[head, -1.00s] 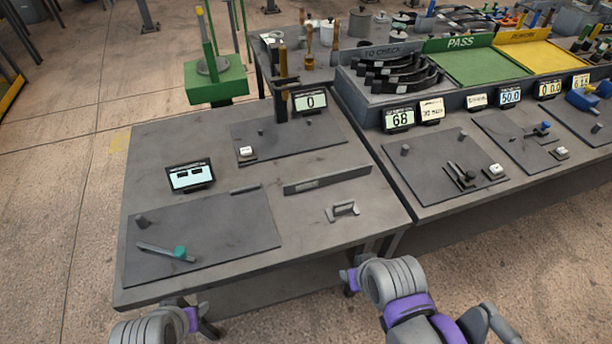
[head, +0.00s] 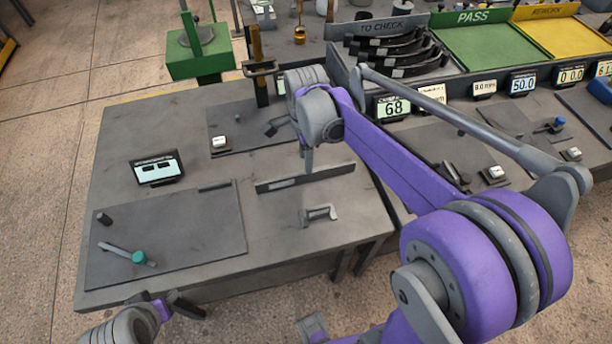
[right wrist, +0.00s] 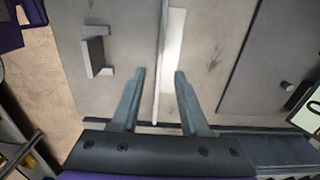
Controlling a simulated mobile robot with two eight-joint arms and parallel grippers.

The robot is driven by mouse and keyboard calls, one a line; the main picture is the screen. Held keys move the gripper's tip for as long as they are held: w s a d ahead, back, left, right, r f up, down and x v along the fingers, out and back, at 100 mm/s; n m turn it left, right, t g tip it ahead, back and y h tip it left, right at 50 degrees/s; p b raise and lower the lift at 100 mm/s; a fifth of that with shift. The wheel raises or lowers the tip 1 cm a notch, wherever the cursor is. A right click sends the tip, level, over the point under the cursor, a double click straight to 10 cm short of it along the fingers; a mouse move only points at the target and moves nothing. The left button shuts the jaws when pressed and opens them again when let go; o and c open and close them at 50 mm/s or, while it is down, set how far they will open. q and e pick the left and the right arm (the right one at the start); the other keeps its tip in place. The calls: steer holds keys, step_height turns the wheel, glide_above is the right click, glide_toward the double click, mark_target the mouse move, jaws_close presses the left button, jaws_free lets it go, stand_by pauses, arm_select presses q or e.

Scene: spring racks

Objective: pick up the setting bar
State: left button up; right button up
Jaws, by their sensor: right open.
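The setting bar seems to be the long flat grey bar (head: 335,172) lying on the near table, right of the middle. In the right wrist view the bar (right wrist: 163,50) runs top to bottom, with a bright strip along it. My right gripper (head: 308,165) is above the bar in the head view. In the right wrist view its open fingers (right wrist: 158,74) stand on either side of the bar's line, holding nothing. Whether the fingertips reach the bar's height is unclear. My left gripper (head: 172,300) is low at the table's front edge; its jaw state is unclear.
A grey handle-shaped bracket (head: 320,214) lies just in front of the bar; it also shows in the right wrist view (right wrist: 97,52). A dark plate (head: 165,240) with a teal-knobbed lever (head: 138,257) is at left. A small display (head: 157,168) stands behind it.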

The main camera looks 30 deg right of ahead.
step_height(320, 180, down, 2)
steer(key=shift+a, duration=0.1)
steer(key=shift+f, duration=2.7)
jaws_close()
